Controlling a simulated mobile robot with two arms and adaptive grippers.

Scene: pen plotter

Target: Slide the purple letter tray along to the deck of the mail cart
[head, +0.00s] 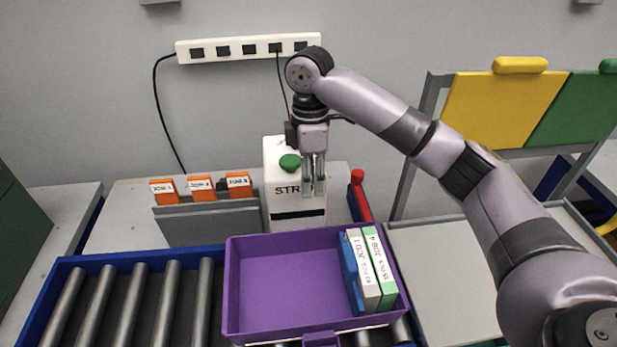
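The purple letter tray (280,285) sits on the roller conveyor in the lower middle of the head view. White, green and blue upright items (368,270) stand inside it at its right end; its left part is empty. A pale grey flat surface (440,265), which looks like the cart deck, lies just right of the tray. My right gripper (314,190) points down behind the tray, in front of a white box, and is apart from the tray. My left gripper is not in view.
The roller conveyor (60,305) has a blue frame, with bare rollers left of the tray. Behind stand a grey holder (200,225) with orange-tabbed cards, the white box (280,215) and a red-handled lever (360,195). Yellow (497,110) and green panels stand at right.

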